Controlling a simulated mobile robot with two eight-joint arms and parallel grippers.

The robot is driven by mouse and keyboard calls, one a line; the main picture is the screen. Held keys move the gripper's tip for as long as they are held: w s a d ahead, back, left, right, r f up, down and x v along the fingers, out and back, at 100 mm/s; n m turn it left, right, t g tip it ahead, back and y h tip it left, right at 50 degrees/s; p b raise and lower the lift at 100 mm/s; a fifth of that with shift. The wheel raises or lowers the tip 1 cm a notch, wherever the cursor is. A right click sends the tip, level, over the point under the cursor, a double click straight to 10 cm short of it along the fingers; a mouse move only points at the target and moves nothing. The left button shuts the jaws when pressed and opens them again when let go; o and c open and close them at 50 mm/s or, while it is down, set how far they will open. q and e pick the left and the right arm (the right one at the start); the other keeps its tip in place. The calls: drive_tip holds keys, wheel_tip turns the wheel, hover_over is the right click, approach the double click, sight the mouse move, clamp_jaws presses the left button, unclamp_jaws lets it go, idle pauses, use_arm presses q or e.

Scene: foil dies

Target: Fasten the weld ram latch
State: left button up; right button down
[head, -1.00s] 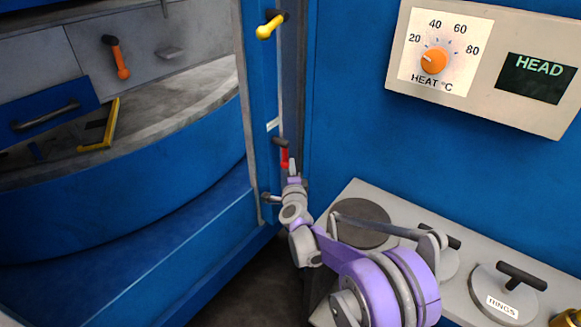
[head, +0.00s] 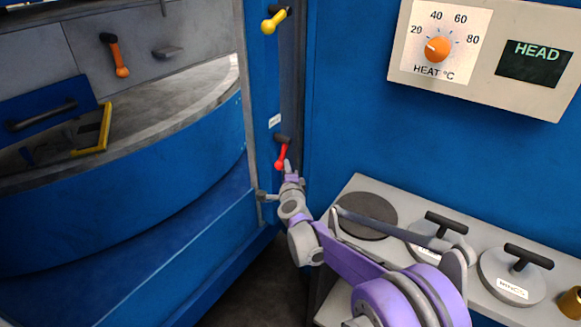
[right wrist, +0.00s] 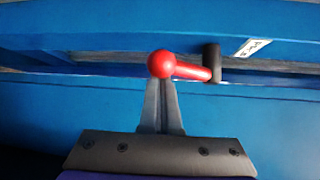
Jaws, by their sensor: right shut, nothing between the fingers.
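A red latch lever (head: 281,156) with a dark pivot hangs from the blue post, tilted slightly left of straight down. It also shows in the right wrist view (right wrist: 190,72), its round knob at the fingertips. My right gripper (head: 287,166) is shut and empty, its fingertips at the red knob, seemingly touching it; the right wrist view shows the closed fingers (right wrist: 161,92) directly behind the knob. A yellow lever (head: 273,22) sits higher on the same post. An orange lever (head: 120,64) hangs on the grey panel at left. No readable label tells which is the weld ram latch. My left gripper is out of view.
A small white label (head: 274,121) is on the post above the red lever. A heat dial box (head: 480,95) is on the blue wall. A grey counter (head: 355,187) with lidded pots stands at right. A curved blue drum (head: 150,155) fills the left.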

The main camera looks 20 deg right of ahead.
sight(280, 161)
drive_tip(key=shift+s+a+r+b, duration=0.15)
drive_tip(key=shift+s+a+r, duration=0.3)
drive_tip(key=shift+a+r, duration=0.15)
drive_tip(key=shift+s+a+r+b, duration=0.15)
drive_tip(key=shift+s+a+r, duration=0.3)
drive_tip(key=shift+r, duration=0.15)
drive_tip(key=shift+a+r, duration=0.2)
drive_tip(key=shift+r, duration=0.3)
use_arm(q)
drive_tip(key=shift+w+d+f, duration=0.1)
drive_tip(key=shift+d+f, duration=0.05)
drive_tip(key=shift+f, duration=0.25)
use_arm(e)
drive_tip(key=shift+r, duration=0.2)
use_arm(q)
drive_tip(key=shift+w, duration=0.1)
use_arm(e)
drive_tip(key=shift+r, duration=0.2)
